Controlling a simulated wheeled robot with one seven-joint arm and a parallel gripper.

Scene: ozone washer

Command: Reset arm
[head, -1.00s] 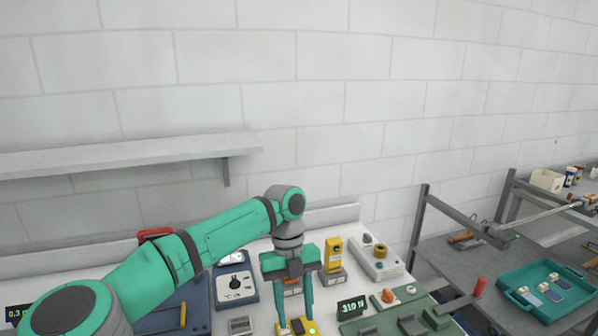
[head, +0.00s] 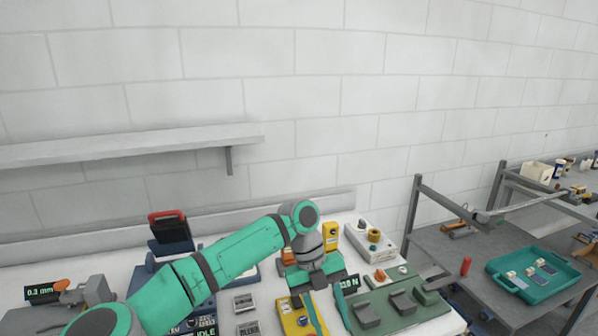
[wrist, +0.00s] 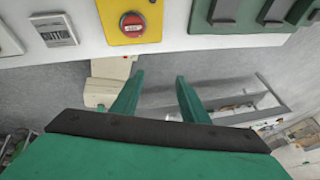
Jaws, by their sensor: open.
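My gripper (head: 328,312) is at the end of my green arm, over the front part of the white bench in the head view. Its two green fingers are apart with nothing between them. In the wrist view the open fingers (wrist: 160,92) point out past the bench edge, with grey floor behind them. A yellow panel (head: 288,318) stands just left of the fingers; in the wrist view it carries a red round button (wrist: 132,24). The fingers do not appear to touch it.
A green fixture block (head: 395,312) lies right of my gripper on the bench. A device with a red top (head: 168,226) stands behind my arm. A grey side table holds a teal tray (head: 515,288). A wall shelf (head: 120,152) hangs at the back left.

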